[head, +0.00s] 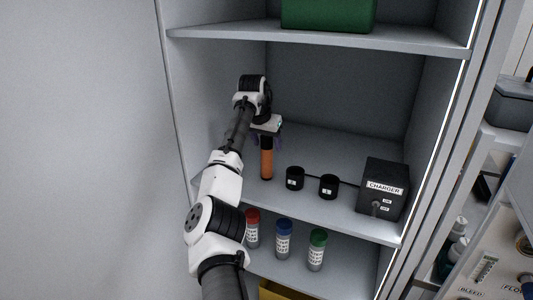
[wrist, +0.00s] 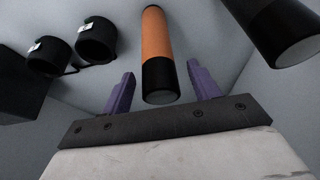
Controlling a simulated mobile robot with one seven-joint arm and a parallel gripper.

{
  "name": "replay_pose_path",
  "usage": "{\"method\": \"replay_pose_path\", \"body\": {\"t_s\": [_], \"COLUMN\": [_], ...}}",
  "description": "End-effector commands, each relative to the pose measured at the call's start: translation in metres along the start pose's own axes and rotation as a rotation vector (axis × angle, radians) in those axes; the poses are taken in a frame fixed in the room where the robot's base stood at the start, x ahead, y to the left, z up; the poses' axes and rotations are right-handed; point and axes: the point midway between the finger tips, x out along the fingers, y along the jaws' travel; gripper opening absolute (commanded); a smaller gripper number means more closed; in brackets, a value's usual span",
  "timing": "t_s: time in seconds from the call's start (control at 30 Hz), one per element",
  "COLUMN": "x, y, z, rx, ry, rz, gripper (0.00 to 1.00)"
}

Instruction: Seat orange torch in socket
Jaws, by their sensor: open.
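The orange torch (head: 266,162) stands upright on the middle shelf, left of the two sockets. It has an orange body and black ends. My gripper (head: 267,142) is at its upper end, with the purple fingers open. In the wrist view the torch (wrist: 157,45) shows between the two fingers of my gripper (wrist: 160,70), with a visible gap on each side. Two black round sockets with small white labels, a left one (head: 295,178) and a right one (head: 328,187), stand on the shelf. Both also show in the wrist view (wrist: 97,42), (wrist: 48,54).
A black charger box (head: 383,188) stands right of the sockets. A dark cylinder (wrist: 275,30) shows close by at upper right in the wrist view; I cannot tell what it is. Red, blue and green-capped bottles (head: 284,240) stand below. The upper shelf (head: 330,36) overhangs, holding a green box (head: 328,14).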

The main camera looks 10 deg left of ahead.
Motion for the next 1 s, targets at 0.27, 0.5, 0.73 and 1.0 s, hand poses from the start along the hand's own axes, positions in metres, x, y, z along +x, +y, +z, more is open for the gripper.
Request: {"method": "replay_pose_path", "body": {"t_s": [0.27,0.5,0.73,1.0], "x": [0.021,0.021,0.021,0.02], "y": [0.0,0.0,0.0,0.0], "z": [0.0,0.0,0.0,-0.001], "rx": [0.001,0.001,0.001,0.001], "ry": [0.001,0.001,0.001,0.003], "rz": [0.0,0.0,0.0,-0.001], "gripper": [0.61,0.5,0.2,0.02]}}
